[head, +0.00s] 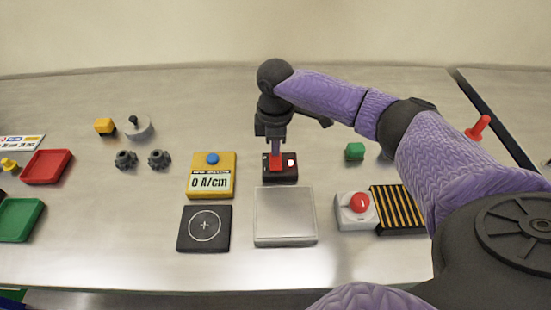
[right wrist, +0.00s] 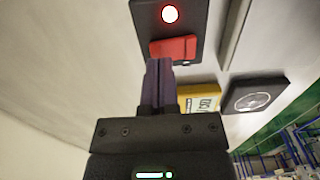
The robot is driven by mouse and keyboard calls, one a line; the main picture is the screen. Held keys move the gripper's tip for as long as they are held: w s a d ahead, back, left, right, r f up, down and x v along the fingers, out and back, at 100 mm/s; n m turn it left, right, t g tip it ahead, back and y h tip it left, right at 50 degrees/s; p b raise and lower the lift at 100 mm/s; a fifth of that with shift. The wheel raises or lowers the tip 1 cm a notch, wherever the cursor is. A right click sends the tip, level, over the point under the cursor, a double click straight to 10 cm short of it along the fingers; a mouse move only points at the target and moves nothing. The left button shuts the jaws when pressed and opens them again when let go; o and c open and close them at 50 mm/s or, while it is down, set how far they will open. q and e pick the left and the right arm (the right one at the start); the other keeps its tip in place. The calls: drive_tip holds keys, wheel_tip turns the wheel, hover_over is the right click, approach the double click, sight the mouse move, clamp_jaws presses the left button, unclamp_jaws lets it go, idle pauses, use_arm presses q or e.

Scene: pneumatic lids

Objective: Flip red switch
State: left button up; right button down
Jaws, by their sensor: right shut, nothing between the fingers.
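The red switch (head: 275,162) is a red rocker on a small black box (head: 284,178) in the middle of the table. A round light on the box, right of the rocker, glows white with a red rim. My right gripper (head: 276,150) points down over the switch with its fingers shut and empty. In the right wrist view, the fingertips (right wrist: 158,64) are at the edge of the red switch (right wrist: 173,49). I cannot tell whether they touch it. The lit lamp (right wrist: 169,14) shows beyond it. My left gripper is not in view.
A yellow meter box (head: 212,165) with a blue button stands left of the switch. A pale square plate (head: 285,216) and a dark pad (head: 204,229) lie in front. A red button (head: 359,203) and a striped block (head: 398,209) are at the right.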

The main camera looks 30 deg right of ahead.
drive_tip(key=shift+f, duration=0.65)
wheel_tip(320, 180, up, 7)
drive_tip(key=p, duration=0.7)
drive_tip(key=shift+r+p, duration=0.15)
drive_tip(key=shift+p, duration=0.25)
